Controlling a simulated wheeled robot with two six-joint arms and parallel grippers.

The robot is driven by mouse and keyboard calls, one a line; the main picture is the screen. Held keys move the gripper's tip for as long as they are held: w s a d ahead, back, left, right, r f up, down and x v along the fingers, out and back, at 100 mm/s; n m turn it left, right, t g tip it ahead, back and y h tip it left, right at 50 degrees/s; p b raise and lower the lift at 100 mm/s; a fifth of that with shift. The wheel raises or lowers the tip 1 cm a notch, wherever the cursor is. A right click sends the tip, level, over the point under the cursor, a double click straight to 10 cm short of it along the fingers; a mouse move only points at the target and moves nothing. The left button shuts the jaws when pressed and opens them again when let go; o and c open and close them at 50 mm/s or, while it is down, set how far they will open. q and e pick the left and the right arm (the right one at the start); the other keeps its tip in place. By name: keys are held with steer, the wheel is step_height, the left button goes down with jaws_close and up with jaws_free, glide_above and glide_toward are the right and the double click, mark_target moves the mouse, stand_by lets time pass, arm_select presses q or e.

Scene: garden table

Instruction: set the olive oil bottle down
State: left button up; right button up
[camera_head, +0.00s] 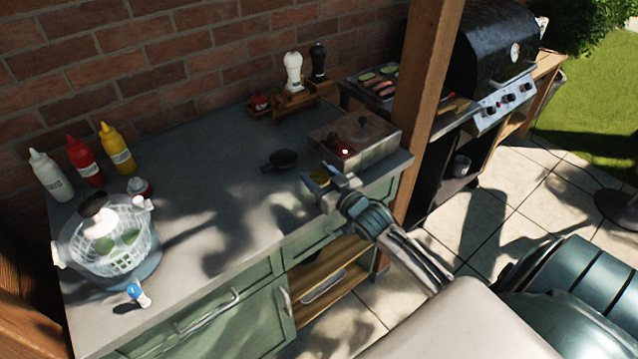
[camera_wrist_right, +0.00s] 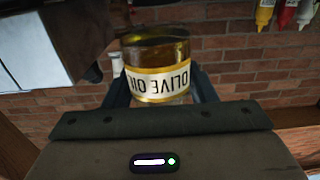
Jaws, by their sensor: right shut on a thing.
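The olive oil bottle (camera_wrist_right: 157,70) is glass with yellow oil and a white label, which reads upside down in the wrist view. It sits between the two dark fingers of my right gripper (camera_wrist_right: 160,88), which is shut on it. My left gripper is not in view.
The metal box (camera_head: 375,139) is close behind my right gripper. The wooden post (camera_head: 425,90) stands to the right. Sauce bottles (camera_head: 84,160) and a clear salad spinner (camera_head: 110,243) are at the left. The counter's middle (camera_head: 215,190) is clear.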

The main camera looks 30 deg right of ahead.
steer(key=shift+f, duration=1.6)
steer(key=shift+f+b, duration=0.1)
steer(key=shift+b, duration=0.25)
steer(key=o, duration=1.1)
steer(key=shift+o, duration=0.2)
steer(key=shift+s+r+p, duration=0.15)
steer(key=shift+r+p, duration=0.05)
steer(key=shift+p, duration=0.3)
steer(key=s+p, duration=0.6)
steer(key=p, duration=0.2)
glide_toward(320, 185)
steer(key=f, duration=0.1)
steer(key=d+f, duration=0.1)
steer(key=shift+w+d+f, duration=0.15)
steer(key=shift+f, duration=0.15)
